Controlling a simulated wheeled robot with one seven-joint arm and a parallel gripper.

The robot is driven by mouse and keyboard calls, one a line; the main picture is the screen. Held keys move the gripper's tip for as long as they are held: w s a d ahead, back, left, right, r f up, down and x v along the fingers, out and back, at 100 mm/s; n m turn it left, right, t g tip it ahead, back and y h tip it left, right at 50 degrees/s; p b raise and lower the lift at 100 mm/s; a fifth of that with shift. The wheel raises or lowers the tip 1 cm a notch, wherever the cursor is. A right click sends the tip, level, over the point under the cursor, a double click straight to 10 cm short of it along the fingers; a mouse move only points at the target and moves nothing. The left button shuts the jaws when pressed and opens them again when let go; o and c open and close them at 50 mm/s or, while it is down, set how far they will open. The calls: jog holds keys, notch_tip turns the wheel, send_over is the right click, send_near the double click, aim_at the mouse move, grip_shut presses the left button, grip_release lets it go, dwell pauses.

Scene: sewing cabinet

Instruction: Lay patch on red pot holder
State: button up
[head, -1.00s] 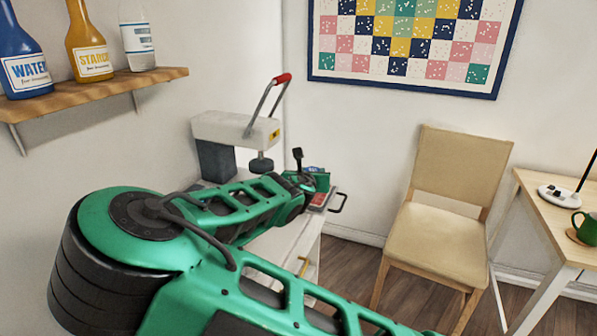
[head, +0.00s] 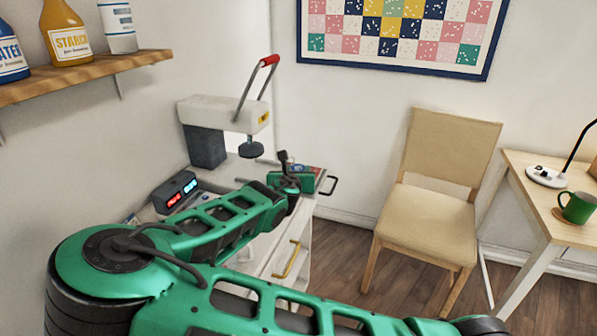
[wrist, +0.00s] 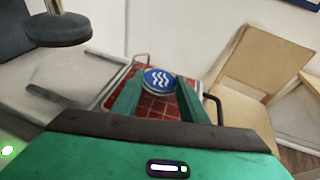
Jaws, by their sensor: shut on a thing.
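In the wrist view a round blue patch (wrist: 159,76) with white wavy lines sits between the tips of my gripper's green fingers (wrist: 160,83). My gripper is shut on it. The red pot holder (wrist: 152,107), with a pale grid pattern, lies beyond and below the fingers, partly covered by them and the patch. The patch overlaps the pot holder in this view; I cannot tell whether they touch.
A press with a red handle (head: 270,61) and a round dark pad (head: 251,149) stands beside my gripper. A box with lit digits (head: 174,190) is on the cabinet. A chair (head: 433,215) and a side table (head: 530,195) stand at the right.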

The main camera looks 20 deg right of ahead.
jog(key=o, duration=1.1)
jog(key=v, duration=1)
jog(key=shift+s+a+r, duration=0.1)
jog(key=shift+s, duration=0.2)
jog(key=shift+s, duration=0.1)
